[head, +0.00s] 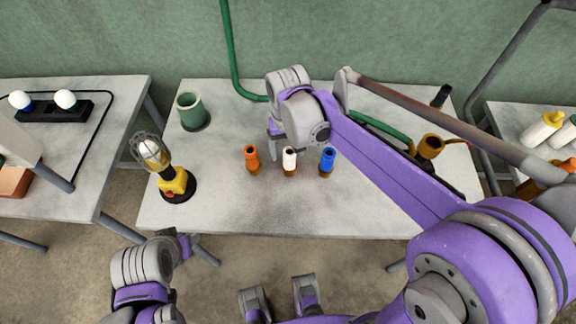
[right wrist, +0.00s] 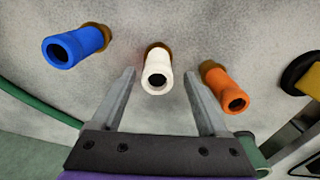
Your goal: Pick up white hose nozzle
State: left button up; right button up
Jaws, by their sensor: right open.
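The white hose nozzle (head: 289,160) stands upright on a brown base on the middle table, between an orange nozzle (head: 252,159) and a blue nozzle (head: 327,161). In the right wrist view the white nozzle (right wrist: 157,72) lies ahead between my right gripper's two fingers (right wrist: 159,85), which are open and empty. The orange nozzle (right wrist: 226,90) is just beyond one finger and the blue nozzle (right wrist: 74,47) is farther off on the other side. In the head view the right gripper (head: 282,145) is just behind the nozzles, its fingers partly hidden. My left gripper is not clearly seen.
A yellow caged lamp (head: 172,180) and a green cup (head: 192,111) stand at the table's left. A green hose (head: 233,60) runs behind. A brown fitting (head: 430,147) stands on the right. The table (head: 240,210) is clear in front of the nozzles.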

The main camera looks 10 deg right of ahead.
aim_at(289, 164)
jog(key=shift+s+d+f, duration=0.1)
jog(key=shift+s+f, duration=0.05)
jog(key=shift+f, duration=1.4)
jog(key=shift+s+d+f, duration=0.1)
jog(key=shift+s+f, duration=0.05)
jog(key=shift+f, duration=1.4)
grip_shut()
